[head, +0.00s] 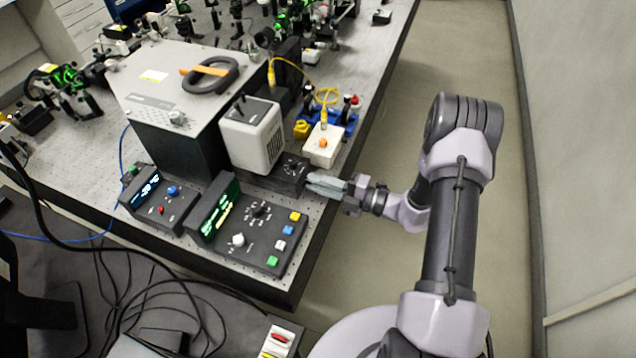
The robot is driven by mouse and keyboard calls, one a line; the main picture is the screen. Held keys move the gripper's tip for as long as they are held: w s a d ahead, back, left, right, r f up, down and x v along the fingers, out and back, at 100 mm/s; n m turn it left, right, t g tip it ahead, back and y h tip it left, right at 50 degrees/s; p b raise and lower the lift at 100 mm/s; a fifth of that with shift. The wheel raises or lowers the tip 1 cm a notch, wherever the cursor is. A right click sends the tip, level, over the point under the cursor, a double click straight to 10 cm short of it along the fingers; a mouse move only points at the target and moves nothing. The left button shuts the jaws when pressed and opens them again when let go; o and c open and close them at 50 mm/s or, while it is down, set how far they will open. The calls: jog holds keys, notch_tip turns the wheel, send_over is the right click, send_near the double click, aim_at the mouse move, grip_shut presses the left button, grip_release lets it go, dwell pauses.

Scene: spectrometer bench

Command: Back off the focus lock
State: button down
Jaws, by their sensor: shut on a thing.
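My gripper (312,183) reaches in from the right, and its fingertips are at the right side of a low black box (285,175) under the white unit. The fingers are shut on a small part at that side, which I take to be the focus lock. The fingers hide the part itself, so I cannot see its shape or how far it is turned. The white box-shaped unit (252,135) stands upright on the black box, with a dark vent on its side.
Left of the black box stand a control box with buttons (255,228) and another with a blue display (160,195). A white box with an orange knob (323,146) stands just behind my gripper. The table edge runs below my gripper; the floor to the right is clear.

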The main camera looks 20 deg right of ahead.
jog(key=n+b, duration=0.1)
jog(key=n, duration=0.5)
jog(key=shift+f, duration=0.1)
jog(key=n+b, duration=0.2)
jog(key=n, duration=0.4)
jog(key=shift+n, duration=0.3)
dwell(0.4)
jog(key=c, duration=1.4)
grip_release()
jog(key=shift+d, duration=0.1)
jog(key=p+v, duration=0.2)
jog(key=v, duration=1.5)
jog(key=shift+s+d+p, duration=0.1)
jog(key=shift+s+p, duration=0.05)
jog(key=shift+p, duration=0.25)
